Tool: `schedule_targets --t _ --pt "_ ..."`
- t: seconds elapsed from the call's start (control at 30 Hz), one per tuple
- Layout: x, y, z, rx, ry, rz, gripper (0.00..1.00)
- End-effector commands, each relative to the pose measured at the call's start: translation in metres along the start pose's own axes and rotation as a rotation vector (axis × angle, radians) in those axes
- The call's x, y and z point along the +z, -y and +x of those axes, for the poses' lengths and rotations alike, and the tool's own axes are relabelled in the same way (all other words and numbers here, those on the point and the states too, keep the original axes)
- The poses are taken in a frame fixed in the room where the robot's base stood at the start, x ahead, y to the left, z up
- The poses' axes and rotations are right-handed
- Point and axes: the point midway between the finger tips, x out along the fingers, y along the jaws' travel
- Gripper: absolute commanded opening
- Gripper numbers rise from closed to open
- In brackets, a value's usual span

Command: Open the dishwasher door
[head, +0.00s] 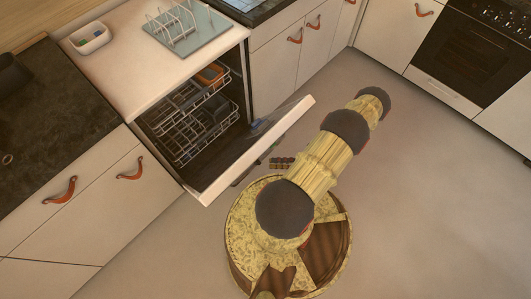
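The dishwasher (140,90) is a white unit. Its door (262,150) is partly open and tilted outward, with its pale edge running diagonally over the floor. Two wire racks (195,128) holding dark and orange items show inside the dark cavity. My arm extends from my round base to the right of the door, toward the upper right. My gripper is not visible; the far end of the arm shows no fingers. The outer face of the door and any handle on it are hidden.
A dish rack (178,26) on a mat and a white caddy (90,38) stand on the dishwasher top. Drawers with leather pulls (60,190) are to the left, cabinets behind, and an oven (465,55) at the upper right. Floor (430,190) on the right is clear.

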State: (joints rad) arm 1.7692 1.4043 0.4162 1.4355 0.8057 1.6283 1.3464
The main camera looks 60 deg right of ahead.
Motion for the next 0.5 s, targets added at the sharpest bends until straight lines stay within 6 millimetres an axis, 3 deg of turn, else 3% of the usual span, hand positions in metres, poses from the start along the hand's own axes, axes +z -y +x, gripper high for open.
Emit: schedule_targets --t 0.2,0.5 --pt "0.000 0.001 -0.034 -0.001 0.001 0.000 0.30" --pt "0.000 0.000 -0.046 0.001 -0.001 0.001 0.30"
